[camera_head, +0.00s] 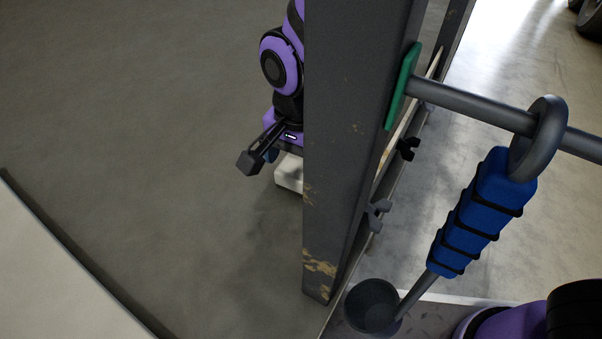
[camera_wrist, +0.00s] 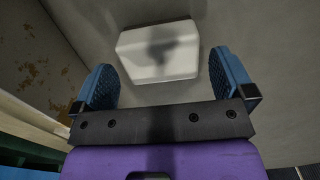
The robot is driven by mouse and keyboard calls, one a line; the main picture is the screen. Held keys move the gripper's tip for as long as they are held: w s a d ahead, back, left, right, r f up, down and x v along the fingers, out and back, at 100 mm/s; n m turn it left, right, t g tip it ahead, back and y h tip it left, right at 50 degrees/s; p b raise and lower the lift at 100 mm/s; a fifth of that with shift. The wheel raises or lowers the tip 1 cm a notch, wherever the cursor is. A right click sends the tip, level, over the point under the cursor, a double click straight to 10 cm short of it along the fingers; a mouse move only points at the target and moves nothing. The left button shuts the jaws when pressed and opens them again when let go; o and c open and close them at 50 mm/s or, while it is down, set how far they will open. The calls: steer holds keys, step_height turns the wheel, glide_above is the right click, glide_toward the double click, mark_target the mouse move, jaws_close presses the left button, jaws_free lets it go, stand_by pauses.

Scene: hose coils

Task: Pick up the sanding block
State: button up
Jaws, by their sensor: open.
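The sanding block seems to be the pale, off-white block (camera_wrist: 158,54), which lies on the grey floor in the wrist view. Its face is wide, and a dark shadow falls across it. My gripper (camera_wrist: 163,75) is open, with one blue ribbed finger to each side of the block in the picture. The block looks to be beyond the fingertips and not held. In the head view, my gripper (camera_head: 271,156) is just above the block (camera_head: 288,174), whose right part is hidden behind a dark post.
The dark, chipped post (camera_head: 350,150) stands right beside my arm. A grey bar (camera_head: 465,103) with a hanging ring and a blue wrapped handle (camera_head: 478,215) is at the right. A dark cup (camera_head: 373,307) sits below. Open floor (camera_head: 150,130) is at the left.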

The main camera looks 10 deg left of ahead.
step_height(320, 180, down, 4)
steer(key=shift+w, duration=0.15)
steer(key=shift+c, duration=0.5)
steer(key=c, duration=0.7)
step_height(320, 180, up, 10)
steer(key=shift+r, duration=0.1)
